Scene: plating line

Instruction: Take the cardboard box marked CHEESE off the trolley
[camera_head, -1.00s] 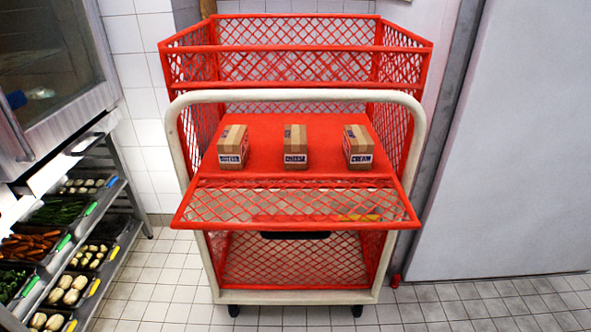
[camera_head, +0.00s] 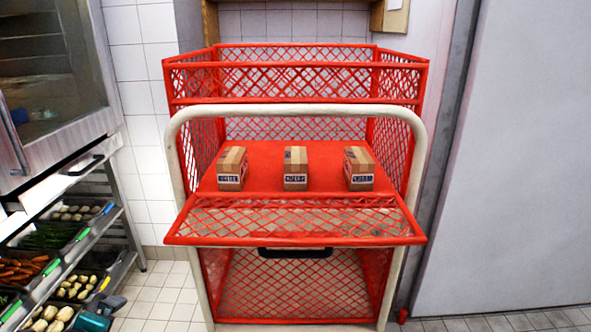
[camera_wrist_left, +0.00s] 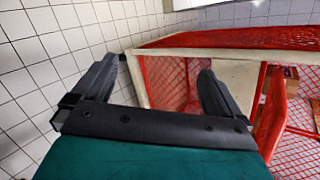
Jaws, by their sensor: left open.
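Three small brown cardboard boxes stand in a row on the trolley's red shelf (camera_head: 265,182): a left box (camera_head: 232,167), a middle box (camera_head: 296,168) and a right box (camera_head: 358,167). Each has a dark blue and white label on its front, too small to read surely, so I cannot tell which is marked CHEESE. My left gripper (camera_head: 112,304) shows at the lower left of the head view, well away from the boxes. In the left wrist view (camera_wrist_left: 162,68) it is open and empty, with the trolley's frame beyond its fingers. My right gripper is not in view.
The red mesh trolley (camera_head: 295,101) has a pale tubular frame (camera_head: 296,111) arching in front and a mesh flap (camera_head: 295,222) sloping out below the shelf. A rack of vegetable trays (camera_head: 70,236) stands at the left. A grey door (camera_head: 520,160) is at the right.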

